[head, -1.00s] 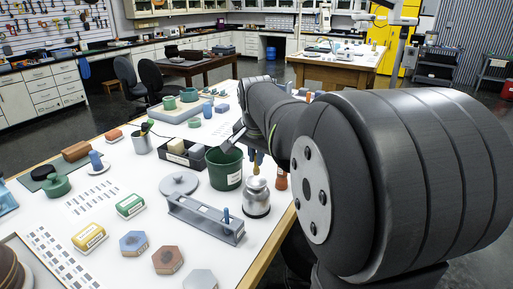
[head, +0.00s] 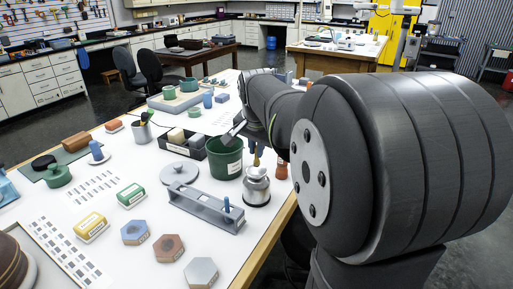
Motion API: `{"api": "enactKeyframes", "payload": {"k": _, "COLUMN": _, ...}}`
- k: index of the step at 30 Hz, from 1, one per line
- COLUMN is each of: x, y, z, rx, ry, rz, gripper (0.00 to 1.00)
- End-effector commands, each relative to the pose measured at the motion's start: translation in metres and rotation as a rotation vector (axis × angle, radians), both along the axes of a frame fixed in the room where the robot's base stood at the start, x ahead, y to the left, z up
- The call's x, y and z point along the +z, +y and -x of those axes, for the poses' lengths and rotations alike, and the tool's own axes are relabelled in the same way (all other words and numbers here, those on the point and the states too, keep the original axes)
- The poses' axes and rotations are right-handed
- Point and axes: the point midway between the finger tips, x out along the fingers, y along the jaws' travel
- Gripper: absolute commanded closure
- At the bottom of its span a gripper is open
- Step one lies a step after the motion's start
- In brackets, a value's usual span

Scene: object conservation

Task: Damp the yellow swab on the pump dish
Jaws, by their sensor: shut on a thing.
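The pump dish (head: 256,187) is a silver metal canister with a narrower top, standing near the table's right edge. My gripper (head: 257,149) is above it, small and partly hidden by my arm. It is shut on the yellow swab (head: 256,158), whose yellowish lower part hangs just over the top of the dish. I cannot tell whether the swab touches the dish.
A green bin (head: 225,158) stands just left of the gripper. A grey rack (head: 205,207) with a blue piece in it is in front. An orange-brown bottle (head: 282,170) is close on the right. Hexagonal blocks (head: 168,248) lie at the front.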

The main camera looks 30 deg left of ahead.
Motion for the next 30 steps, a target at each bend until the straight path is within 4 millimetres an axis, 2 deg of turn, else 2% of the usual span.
{"api": "enactKeyframes", "payload": {"k": 30, "x": -0.012, "y": 0.000, "z": 0.000, "rx": 0.000, "ry": 0.000, "rz": 0.000, "gripper": 1.00}}
